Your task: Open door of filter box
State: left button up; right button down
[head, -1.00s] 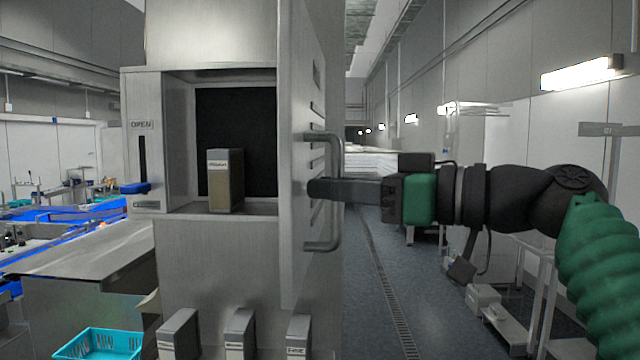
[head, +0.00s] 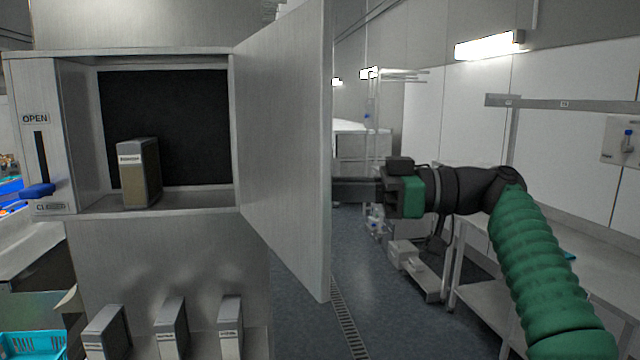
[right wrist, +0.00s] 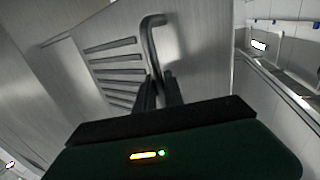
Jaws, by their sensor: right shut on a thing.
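The filter box (head: 85,206) stands at the left in the head view with its front open. Its grey door (head: 285,130) is swung out on its right side, with the inner face toward me. A filter block (head: 140,172) stands inside on the floor of the box. My right gripper is behind the door's edge in the head view, its fingertips hidden there. In the right wrist view my right gripper (right wrist: 158,92) is shut on the door handle (right wrist: 152,48), beside the door's louvre slots (right wrist: 115,65). My left gripper is not in view.
A blue lever (head: 38,191) sits in a slot between OPEN and a lower label. Several filter blocks (head: 170,328) stand below the box. A cyan crate (head: 35,345) is at lower left.

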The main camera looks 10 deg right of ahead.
jog(key=shift+w+d, duration=0.45)
jog(key=shift+d, duration=0.3)
jog(key=c, duration=1.9)
grip_release()
jog(key=shift+w+d, duration=0.1)
jog(key=shift+d, duration=0.1)
jog(key=shift+o, duration=2.2)
jog(key=shift+a, duration=0.15)
jog(key=shift+s+a+r, duration=0.1)
jog(key=shift+s+a, duration=0.25)
jog(key=shift+a, duration=0.25)
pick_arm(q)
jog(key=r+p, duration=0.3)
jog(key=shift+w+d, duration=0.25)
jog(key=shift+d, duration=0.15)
pick_arm(e)
jog(key=v, duration=1.7)
jog(key=shift+w, duration=0.15)
